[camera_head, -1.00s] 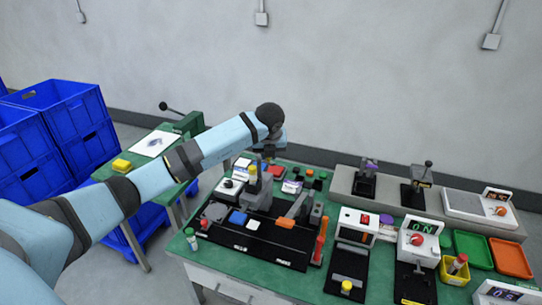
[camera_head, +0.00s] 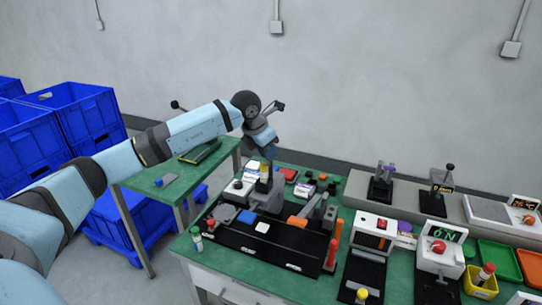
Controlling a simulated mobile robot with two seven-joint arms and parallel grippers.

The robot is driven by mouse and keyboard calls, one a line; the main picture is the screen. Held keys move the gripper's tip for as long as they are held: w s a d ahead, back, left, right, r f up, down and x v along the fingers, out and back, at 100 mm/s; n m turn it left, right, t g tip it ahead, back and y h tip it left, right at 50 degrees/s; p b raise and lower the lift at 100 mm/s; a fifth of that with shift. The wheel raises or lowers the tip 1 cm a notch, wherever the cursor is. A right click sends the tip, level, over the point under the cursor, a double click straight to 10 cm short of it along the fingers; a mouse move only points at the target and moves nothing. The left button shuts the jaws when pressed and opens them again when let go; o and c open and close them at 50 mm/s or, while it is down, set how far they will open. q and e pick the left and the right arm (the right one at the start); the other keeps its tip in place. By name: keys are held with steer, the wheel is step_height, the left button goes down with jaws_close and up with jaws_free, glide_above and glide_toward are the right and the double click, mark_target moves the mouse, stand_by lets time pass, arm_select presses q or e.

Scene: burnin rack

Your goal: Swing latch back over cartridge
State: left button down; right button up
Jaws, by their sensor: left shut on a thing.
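My left gripper (camera_head: 268,158) points down at the back left of the black burn-in rack (camera_head: 240,243). It is closed on a small part at the upright grey latch fixture (camera_head: 267,197). Its fingertips and the held part are too small to make out. In the rack, a blue block (camera_head: 247,217) and a white block (camera_head: 262,227) lie in front of the fixture. An orange block (camera_head: 297,221) sits to the right, below a tilted grey lever (camera_head: 312,206). I cannot tell which block is the cartridge. My right gripper is out of view.
A red-capped tube (camera_head: 331,257) and a white-and-green tube (camera_head: 196,239) stand at the rack's ends. Blue crates (camera_head: 85,118) stand at the left.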

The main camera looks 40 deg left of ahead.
arm_select(q)
steer(key=shift+s+a+m+h+b, duration=0.1)
steer(key=shift+a+m+h+b, duration=0.45)
steer(key=shift+m, duration=0.95)
steer(key=shift+a, duration=0.15)
steer(key=c, duration=1)
jaws_free()
steer(key=v, duration=1.4)
steer(key=shift+b, duration=0.3)
